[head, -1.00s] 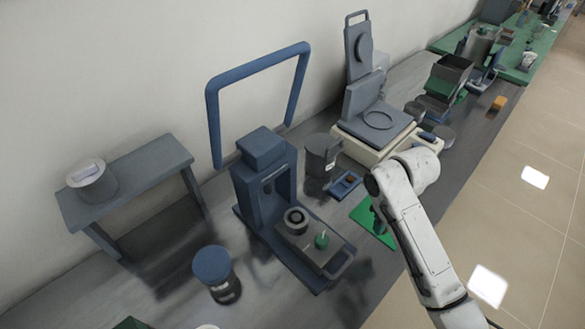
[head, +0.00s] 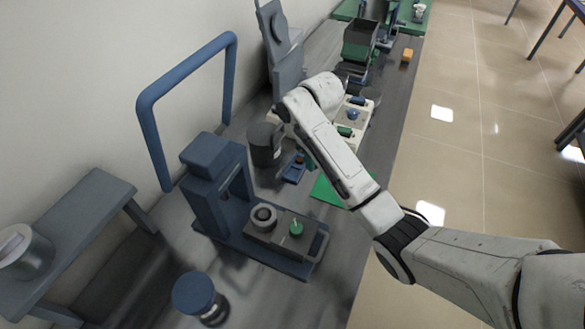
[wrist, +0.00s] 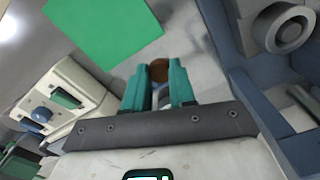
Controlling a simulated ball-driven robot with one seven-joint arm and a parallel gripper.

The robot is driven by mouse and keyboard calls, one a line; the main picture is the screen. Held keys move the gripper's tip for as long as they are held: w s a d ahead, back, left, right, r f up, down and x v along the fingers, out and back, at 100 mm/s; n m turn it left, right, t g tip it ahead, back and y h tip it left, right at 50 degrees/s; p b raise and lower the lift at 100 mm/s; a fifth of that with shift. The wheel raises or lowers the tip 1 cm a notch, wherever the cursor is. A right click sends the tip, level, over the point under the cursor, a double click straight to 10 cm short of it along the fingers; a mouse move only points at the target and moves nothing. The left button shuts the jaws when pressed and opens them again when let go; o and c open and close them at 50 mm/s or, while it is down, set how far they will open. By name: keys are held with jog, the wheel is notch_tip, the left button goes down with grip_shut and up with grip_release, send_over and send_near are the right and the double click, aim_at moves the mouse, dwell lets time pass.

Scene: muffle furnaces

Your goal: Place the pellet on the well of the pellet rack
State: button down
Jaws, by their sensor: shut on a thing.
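My gripper (wrist: 159,92) has teal fingers, shut on a small round brown pellet (wrist: 159,70) that shows between their tips in the wrist view. In the head view my arm hides most of the gripper; a bit of teal finger shows beside a small blue tray (head: 293,172). This tray looks like the pellet rack, with a small red-brown spot at its far end. I cannot tell whether that spot is the held pellet or another piece. The rack's well is not clearly visible, nor is any contact between pellet and rack.
A blue press (head: 212,185) with a grey ring and green knob on its base stands left of the tray. A dark grey canister (head: 264,146) stands behind it. A green mat (head: 328,190) lies to the right, partly under my arm. A blue-lidded jar (head: 195,293) is in front.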

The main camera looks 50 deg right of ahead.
jog(key=w+f+b, duration=0.3)
jog(key=w+b, duration=0.2)
jog(key=b, duration=0.2)
send_over(293, 173)
jog(key=f, duration=0.4)
jog(key=shift+s+f, duration=0.2)
jog(key=shift+f, duration=0.05)
jog(key=f, duration=0.3)
jog(key=shift+w+f, duration=0.15)
jog(key=shift+w, duration=0.05)
jog(key=shift+f, duration=0.2)
jog(key=shift+f, duration=0.6)
